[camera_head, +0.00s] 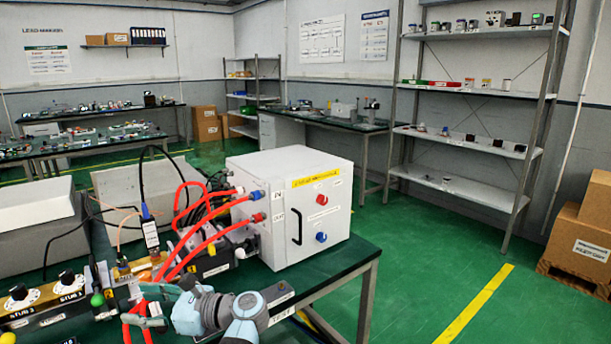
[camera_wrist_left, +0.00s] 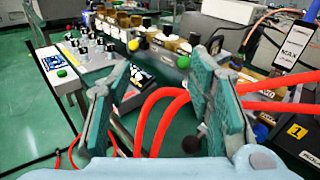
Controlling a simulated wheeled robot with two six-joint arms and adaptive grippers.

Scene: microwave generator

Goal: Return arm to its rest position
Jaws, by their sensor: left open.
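My left gripper (camera_head: 148,305) is low in the head view, over the bench beside the white box. In the left wrist view its two teal fingers (camera_wrist_left: 157,68) stand wide apart. Red hoses (camera_wrist_left: 160,108) pass through the view between and behind the fingers. I cannot tell whether they touch the fingers. Nothing is visibly clamped. My left arm (camera_head: 230,312) shows at the bottom of the head view, bent near the bench edge. My right gripper is in neither view.
A white box (camera_head: 318,222) with red and blue knobs stands on the green bench (camera_head: 345,256). Red hoses (camera_head: 208,240) and cables run from its left side to crowded instruments (camera_head: 70,292). Open floor (camera_head: 430,240) lies to the right, before a metal shelf (camera_head: 475,92).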

